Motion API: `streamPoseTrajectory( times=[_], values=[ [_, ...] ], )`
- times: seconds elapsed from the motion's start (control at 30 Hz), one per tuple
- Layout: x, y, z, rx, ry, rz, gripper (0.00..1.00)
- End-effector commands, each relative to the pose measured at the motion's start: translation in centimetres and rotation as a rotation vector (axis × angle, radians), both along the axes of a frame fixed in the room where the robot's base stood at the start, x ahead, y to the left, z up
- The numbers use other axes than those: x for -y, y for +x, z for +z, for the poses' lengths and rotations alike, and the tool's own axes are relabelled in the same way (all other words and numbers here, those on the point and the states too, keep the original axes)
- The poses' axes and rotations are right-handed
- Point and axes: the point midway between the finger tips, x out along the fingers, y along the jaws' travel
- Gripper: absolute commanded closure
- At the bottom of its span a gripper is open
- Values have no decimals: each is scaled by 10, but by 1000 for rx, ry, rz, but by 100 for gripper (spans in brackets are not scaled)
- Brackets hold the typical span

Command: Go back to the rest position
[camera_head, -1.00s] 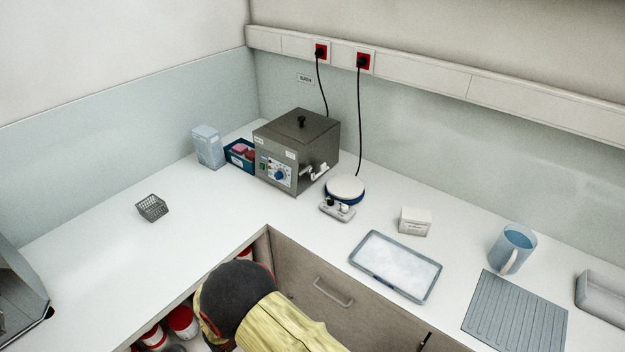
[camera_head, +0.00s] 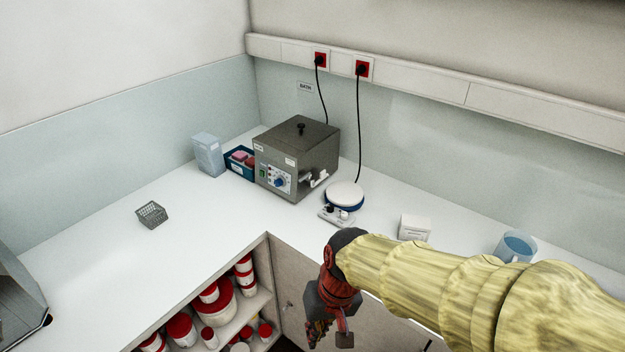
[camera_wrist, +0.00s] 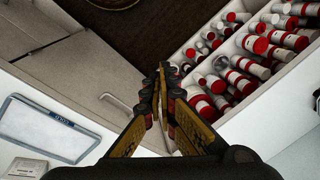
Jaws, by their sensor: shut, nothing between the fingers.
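My gripper (camera_wrist: 163,85) is shut and empty, its two fingers meeting at the tips in the wrist view. In the head view my yellow-sleeved arm reaches in from the right, and my gripper (camera_head: 326,338) hangs pointing down in front of the drawer fronts at the counter's inner corner. The wrist view looks down past the fingers to the dark floor, with the drawer front on the left and open shelves on the right. Nothing is held.
Shelves (camera_head: 262,299) under the left counter hold several red-lidded tubs. A framed tray (camera_wrist: 45,128) lies near the edge.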

Motion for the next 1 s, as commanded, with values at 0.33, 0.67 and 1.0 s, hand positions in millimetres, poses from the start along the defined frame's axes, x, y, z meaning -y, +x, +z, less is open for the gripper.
streamPoseTrajectory(
  times=[0.33, 0.67, 1.0],
  values=[
    [135, -32, 75, 274, -143, -61, 100],
    [181, -43, 131, 467, -142, -241, 100],
    [184, -42, 130, 465, -145, -253, 100]
  ],
)
